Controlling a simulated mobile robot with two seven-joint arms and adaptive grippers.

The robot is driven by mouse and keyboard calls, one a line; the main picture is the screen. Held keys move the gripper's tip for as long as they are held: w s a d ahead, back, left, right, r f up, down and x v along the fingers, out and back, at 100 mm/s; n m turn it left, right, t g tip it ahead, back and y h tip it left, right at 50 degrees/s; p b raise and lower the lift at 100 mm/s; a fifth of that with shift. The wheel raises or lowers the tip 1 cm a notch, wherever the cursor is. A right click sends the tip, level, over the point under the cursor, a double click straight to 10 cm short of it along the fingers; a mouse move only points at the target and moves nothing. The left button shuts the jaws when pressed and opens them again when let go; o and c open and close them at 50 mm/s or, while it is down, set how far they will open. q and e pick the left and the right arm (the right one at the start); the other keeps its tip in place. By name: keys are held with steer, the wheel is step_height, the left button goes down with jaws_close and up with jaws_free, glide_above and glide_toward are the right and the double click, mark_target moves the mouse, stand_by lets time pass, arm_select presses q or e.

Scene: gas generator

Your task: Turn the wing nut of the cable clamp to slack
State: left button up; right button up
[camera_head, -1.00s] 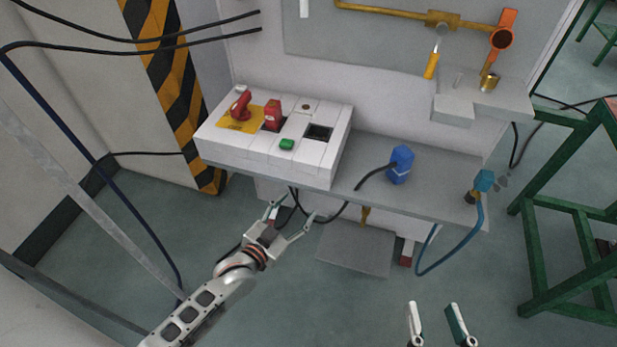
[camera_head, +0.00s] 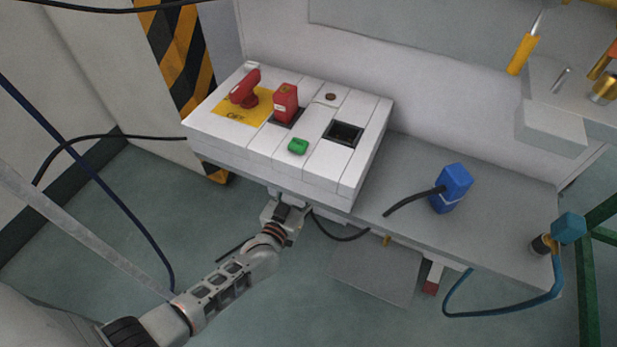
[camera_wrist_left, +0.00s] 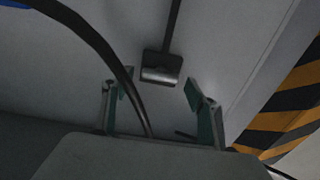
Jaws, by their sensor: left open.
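In the left wrist view, a small dark clamp block (camera_wrist_left: 161,68) with a grey rounded metal piece on its front sits on the pale cabinet wall. A dark cable runs up from it. I cannot tell whether the metal piece is the wing nut. My left gripper (camera_wrist_left: 158,95) is open, its two green-padded fingers apart below and to either side of the clamp, with nothing seen between the pads but a passing black cable. In the head view my left gripper (camera_head: 285,207) is at the bench's front edge below the white control box; its fingertips and the clamp are hidden there.
The white box (camera_head: 260,150) carries a red rotary switch (camera_head: 246,90), a red plug-like block (camera_head: 285,102) and a green button (camera_head: 298,146). A blue connector (camera_head: 452,188) stands on the grey bench (camera_head: 400,220). A black cable (camera_wrist_left: 105,50) hangs close to my left finger.

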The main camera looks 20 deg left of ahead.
arm_select(q)
steer(key=shift+w, duration=0.65)
steer(key=c, duration=1.1)
